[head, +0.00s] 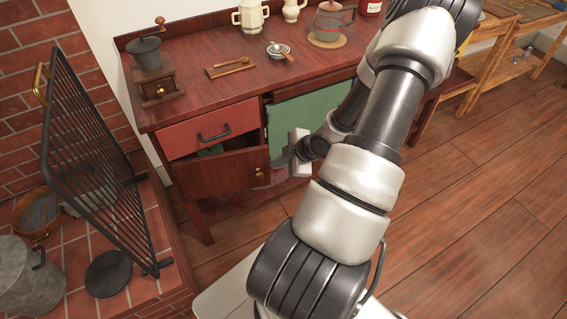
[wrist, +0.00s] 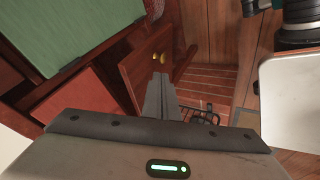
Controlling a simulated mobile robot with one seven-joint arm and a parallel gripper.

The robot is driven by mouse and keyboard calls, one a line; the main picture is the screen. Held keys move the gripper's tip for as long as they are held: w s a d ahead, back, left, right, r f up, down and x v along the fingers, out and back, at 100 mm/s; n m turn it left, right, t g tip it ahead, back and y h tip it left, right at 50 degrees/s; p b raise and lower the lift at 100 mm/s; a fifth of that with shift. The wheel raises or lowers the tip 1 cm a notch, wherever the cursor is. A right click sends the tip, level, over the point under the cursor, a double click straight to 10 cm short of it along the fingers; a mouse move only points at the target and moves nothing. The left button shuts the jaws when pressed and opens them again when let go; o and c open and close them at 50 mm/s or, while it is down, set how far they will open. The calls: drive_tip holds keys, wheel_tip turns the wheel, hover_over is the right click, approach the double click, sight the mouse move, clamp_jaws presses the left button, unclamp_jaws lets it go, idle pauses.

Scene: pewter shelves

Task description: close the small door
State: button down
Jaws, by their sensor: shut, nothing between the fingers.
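The small door (head: 220,174) is a dark reddish-brown panel low on the left of the red cabinet. It stands ajar, swung out below the red drawer, with a dark gap above its top edge. A brass knob (head: 259,173) sits near its right edge. My gripper (head: 279,163) is just right of the door's free edge, in front of the cabinet. In the wrist view, my shut, empty fingers (wrist: 160,78) point toward the door (wrist: 142,66) close by its knob (wrist: 155,56). I cannot tell whether they touch it.
A red drawer (head: 208,129) with a dark handle is above the door. A green panel (head: 297,117) is to its right. A coffee grinder (head: 156,87) stands on the top. A black fire screen (head: 91,160) stands on the brick hearth at left. Wooden floor is open at right.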

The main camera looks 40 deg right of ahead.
sight(261, 161)
drive_tip(key=shift+w+d+f+b, duration=0.2)
drive_tip(key=shift+w+f, duration=0.55)
drive_tip(key=shift+w, duration=0.35)
drive_tip(key=shift+w+d+f+b, duration=0.25)
drive_tip(key=shift+w+f, duration=0.45)
drive_tip(key=shift+w, duration=0.45)
drive_tip(key=shift+w+d+f+b, duration=0.2)
drive_tip(key=shift+w+f, duration=0.55)
drive_tip(key=shift+w, duration=0.35)
